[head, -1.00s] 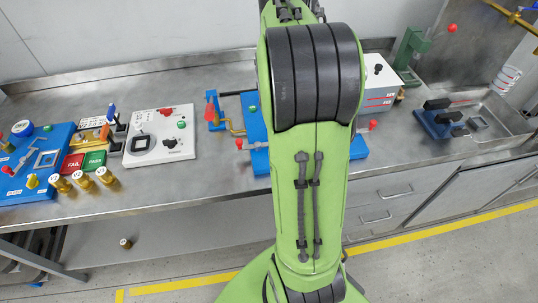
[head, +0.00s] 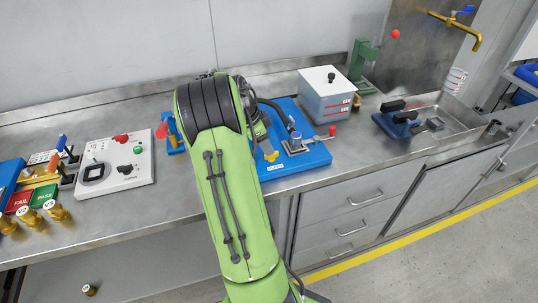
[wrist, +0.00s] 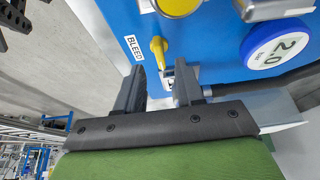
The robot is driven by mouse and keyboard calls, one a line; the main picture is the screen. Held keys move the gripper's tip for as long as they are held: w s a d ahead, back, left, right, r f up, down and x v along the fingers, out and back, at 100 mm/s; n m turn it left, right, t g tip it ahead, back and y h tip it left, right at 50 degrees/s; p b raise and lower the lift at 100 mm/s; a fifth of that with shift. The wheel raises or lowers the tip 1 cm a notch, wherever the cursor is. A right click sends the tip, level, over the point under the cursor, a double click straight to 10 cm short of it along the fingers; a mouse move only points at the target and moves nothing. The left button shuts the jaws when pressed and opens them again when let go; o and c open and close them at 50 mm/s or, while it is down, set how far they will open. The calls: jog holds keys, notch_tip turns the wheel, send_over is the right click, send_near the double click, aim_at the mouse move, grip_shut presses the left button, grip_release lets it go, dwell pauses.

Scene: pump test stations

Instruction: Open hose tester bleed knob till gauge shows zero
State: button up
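A blue tester base (head: 312,155) stands on the bench right of my arm, with a yellow knob (head: 271,156) at its front left. In the wrist view a yellow lever-like knob (wrist: 158,48) sits beside a white BLEED label (wrist: 134,48). A round white gauge with a blue rim (wrist: 278,45) reads 2.0. My gripper (wrist: 158,72) is open and empty, its fingertips on either side of the knob's near end, with gaps visible. My arm hides the gripper in the head view.
A white-grey box (head: 328,97) stands behind the tester, with a green stand (head: 363,65) farther back. A white panel (head: 115,160) with red and green knobs lies left of my arm. The sink (head: 455,125) is at right.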

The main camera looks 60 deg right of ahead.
aim_at(272, 156)
jog(key=x, duration=0.4)
jog(key=shift+b, duration=0.3)
grip_shut()
